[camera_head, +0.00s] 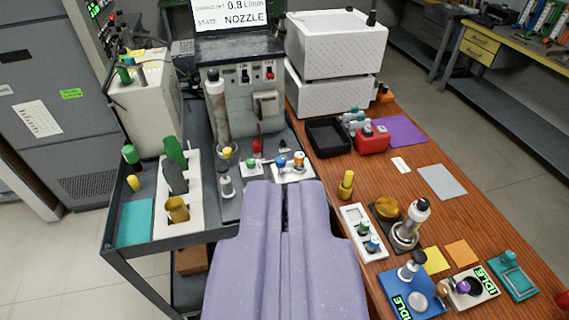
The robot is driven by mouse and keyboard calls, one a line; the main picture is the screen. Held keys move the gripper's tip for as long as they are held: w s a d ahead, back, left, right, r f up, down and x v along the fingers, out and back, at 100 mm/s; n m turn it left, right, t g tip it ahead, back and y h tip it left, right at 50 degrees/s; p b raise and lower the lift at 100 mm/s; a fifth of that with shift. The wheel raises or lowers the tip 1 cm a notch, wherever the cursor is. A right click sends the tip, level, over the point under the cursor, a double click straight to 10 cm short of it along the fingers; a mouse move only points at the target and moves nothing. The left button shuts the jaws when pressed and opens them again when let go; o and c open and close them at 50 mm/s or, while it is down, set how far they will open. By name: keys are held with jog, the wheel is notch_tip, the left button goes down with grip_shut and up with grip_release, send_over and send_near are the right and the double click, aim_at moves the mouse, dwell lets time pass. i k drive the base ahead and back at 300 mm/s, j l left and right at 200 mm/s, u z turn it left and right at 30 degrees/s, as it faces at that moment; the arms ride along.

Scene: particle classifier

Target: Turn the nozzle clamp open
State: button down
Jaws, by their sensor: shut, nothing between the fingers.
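My gripper (285,186) fills the lower middle of the view as two long purple fingers, shut together with nothing between them. Its tips are in front of the grey classifier (243,88), whose screen (233,14) reads "NOZZLE". A pale upright column (216,105) stands at the classifier's left front, with a yellow part (227,153) near its foot. A small red upright part (257,146) stands to the right of it. I cannot tell for certain which small part is the nozzle clamp, or how it is turned. My gripper appears apart from these parts.
A white holder (292,172) with green, blue and orange knobs stands just beyond my fingertips. A white rack (182,212) with tall green and gold pieces is at left. The wooden bench (335,180) at right carries a black tray (328,136), a red box (372,139) and several small fixtures.

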aim_at(280, 161)
jog(key=i+j, duration=0.1)
jog(key=i, duration=0.95)
jog(key=i+j+z, duration=0.1)
jog(key=i, duration=0.4)
